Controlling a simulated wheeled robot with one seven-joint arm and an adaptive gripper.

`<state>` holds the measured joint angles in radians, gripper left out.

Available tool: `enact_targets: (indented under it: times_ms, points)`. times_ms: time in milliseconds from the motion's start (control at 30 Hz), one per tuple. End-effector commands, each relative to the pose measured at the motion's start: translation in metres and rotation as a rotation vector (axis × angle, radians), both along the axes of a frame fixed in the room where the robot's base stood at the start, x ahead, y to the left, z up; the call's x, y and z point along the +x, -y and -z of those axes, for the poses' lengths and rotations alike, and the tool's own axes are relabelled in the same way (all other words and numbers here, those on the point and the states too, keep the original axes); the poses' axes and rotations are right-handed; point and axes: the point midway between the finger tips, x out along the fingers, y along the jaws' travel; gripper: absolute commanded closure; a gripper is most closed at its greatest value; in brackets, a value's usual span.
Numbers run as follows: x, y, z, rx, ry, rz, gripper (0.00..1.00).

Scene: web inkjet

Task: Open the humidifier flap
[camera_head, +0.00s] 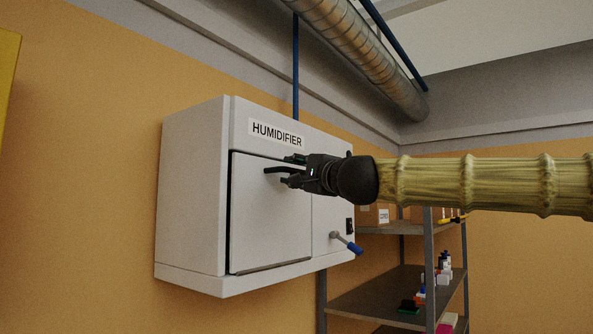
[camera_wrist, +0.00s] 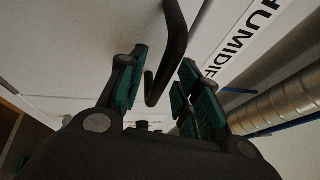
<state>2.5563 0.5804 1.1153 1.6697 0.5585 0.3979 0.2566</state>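The white humidifier (camera_head: 190,190) is a box on the orange wall with a "HUMIDIFIER" label. Its flap (camera_head: 265,220) is the pale front panel; a dark gap shows along its left and lower edges, and I cannot tell if it is slightly ajar. A black bent handle (camera_head: 275,170) is on the flap near its top. My gripper (camera_head: 289,170) is at the handle, coming from the right. In the wrist view, the handle (camera_wrist: 174,50) lies between the green-padded fingers of my gripper (camera_wrist: 158,85), which are apart with space on both sides. The fingers hold nothing.
A lever with a blue grip (camera_head: 347,243) and a black switch (camera_head: 349,225) are on the box's right part. A grey shelf rack (camera_head: 385,295) with small items stands behind at the right. A metal duct (camera_head: 360,45) runs above. Space left of the box is clear.

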Motion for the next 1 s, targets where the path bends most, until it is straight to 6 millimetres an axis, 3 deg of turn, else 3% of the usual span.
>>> enact_targets:
  times_ms: [167,300,367,1000]
  points:
    - [-0.0001,0.0000,0.0002,0.000,0.000,0.000,0.66]
    - [-0.0001,0.0002,0.0002,0.000,0.000,0.000,0.92]
    - [-0.0001,0.0002,0.0002,0.000,0.000,0.000,1.00]
    - [-0.0050,0.0072,0.0086,0.029,0.022,0.000,1.00]
